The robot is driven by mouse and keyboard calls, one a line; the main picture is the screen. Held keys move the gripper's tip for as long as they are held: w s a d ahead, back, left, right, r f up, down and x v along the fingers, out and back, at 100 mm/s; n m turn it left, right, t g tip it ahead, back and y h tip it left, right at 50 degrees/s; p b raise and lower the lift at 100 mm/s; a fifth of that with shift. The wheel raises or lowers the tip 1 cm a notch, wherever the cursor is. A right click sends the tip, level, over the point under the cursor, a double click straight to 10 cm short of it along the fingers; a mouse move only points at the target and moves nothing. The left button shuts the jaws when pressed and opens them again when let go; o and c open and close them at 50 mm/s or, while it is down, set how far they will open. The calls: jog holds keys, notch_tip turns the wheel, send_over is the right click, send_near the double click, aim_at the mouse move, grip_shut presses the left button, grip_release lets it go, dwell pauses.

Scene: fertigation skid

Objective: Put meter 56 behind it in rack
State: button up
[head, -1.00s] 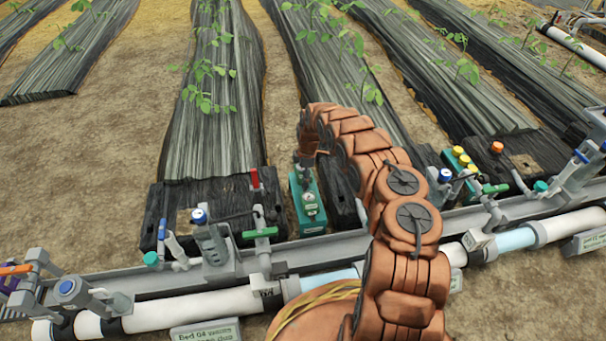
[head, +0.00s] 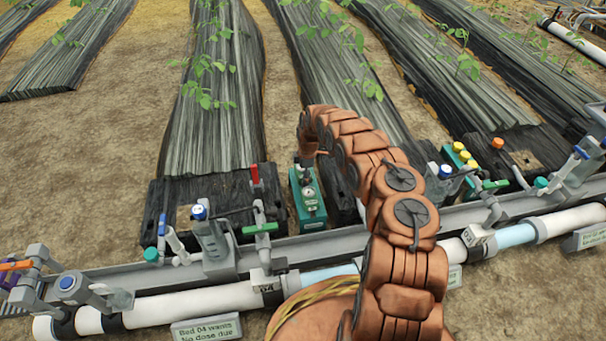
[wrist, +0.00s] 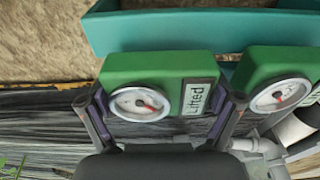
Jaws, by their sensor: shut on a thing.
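A green meter (wrist: 157,75) with a round white dial and a label reading "Lifted" sits between the two fingers of my gripper (wrist: 158,118) in the wrist view. No number 56 is legible on it. The teal rack (wrist: 200,32) lies just beyond the held meter; whether they touch cannot be told. A second green meter (wrist: 268,65) with a dial is close at its right. In the head view the teal rack (head: 296,208) stands on the soil behind the pipe, and my gripper (head: 306,160) is over its far end, mostly hidden by my arm.
A grey rail and white pipe (head: 200,303) with valves run across the front. A red-handled valve (head: 254,176) and a green-handled valve (head: 261,229) stand left of the rack. A black mulch bed end (head: 343,185) lies close on its right. Bare soil is at far left.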

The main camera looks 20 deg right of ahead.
jog(key=shift+f, duration=0.2)
jog(key=o, duration=0.9)
jog(key=shift+f, duration=0.1)
jog(key=shift+r+p, duration=2.9)
jog(key=shift+r, duration=1.15)
